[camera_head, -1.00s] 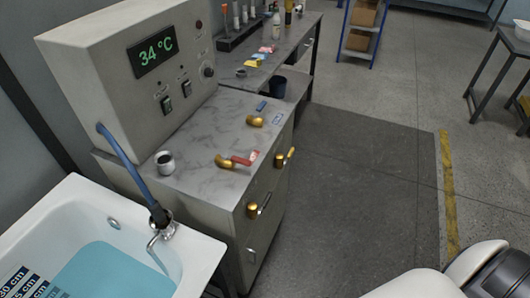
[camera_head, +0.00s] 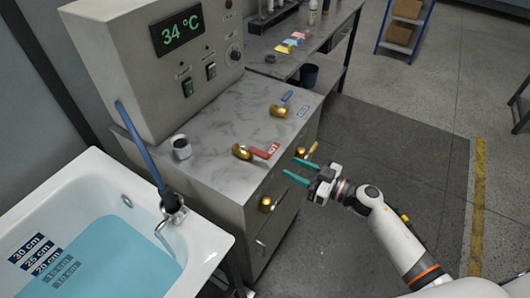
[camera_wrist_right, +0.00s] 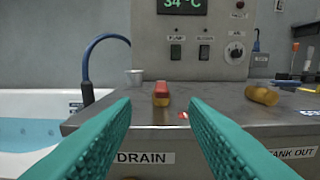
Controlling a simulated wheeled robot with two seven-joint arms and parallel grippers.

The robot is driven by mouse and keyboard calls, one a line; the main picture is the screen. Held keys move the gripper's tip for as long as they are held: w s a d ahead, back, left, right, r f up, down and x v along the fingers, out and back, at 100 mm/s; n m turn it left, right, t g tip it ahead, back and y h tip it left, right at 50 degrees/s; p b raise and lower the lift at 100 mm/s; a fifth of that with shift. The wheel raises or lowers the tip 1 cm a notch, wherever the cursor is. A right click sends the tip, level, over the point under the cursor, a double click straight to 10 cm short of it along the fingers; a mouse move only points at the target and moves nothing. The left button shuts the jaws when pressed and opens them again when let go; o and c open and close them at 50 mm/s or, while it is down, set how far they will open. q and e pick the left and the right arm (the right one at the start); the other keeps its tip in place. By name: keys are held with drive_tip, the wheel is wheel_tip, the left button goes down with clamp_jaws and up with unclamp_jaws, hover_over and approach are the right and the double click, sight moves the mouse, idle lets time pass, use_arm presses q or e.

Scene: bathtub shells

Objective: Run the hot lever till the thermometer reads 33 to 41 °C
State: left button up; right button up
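The thermometer display (camera_head: 177,33) reads 34 °C. The hot lever (camera_head: 265,150) is red and sits on a brass valve (camera_head: 242,152) on the marble counter, pointing right. In the right wrist view the red lever (camera_wrist_right: 161,88) shows end-on, beyond and between the fingertips. My right gripper (camera_head: 289,167) is open and empty, just in front of the counter edge and apart from the lever. Its two teal fingers (camera_wrist_right: 160,106) frame the lever in the wrist view. A blue lever (camera_head: 287,96) with a brass valve (camera_head: 278,111) stands farther back. My left gripper is not in view.
The tub (camera_head: 218,241) holds blue water (camera_head: 115,250) under a spout (camera_head: 172,203) with a blue hose (camera_head: 140,145). A metal cup (camera_head: 181,147) stands on the counter. Brass valves project from the cabinet front (camera_head: 265,203) near my gripper. Two switches (camera_head: 188,88) are on the panel.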

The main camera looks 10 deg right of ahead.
sight(269, 156)
drive_tip(key=p+x, duration=0.1)
drive_tip(key=x, duration=0.9)
drive_tip(key=shift+w+a+f, duration=0.1)
drive_tip(key=shift+w+a, duration=0.05)
drive_tip(key=shift+w, duration=0.15)
clamp_jaws()
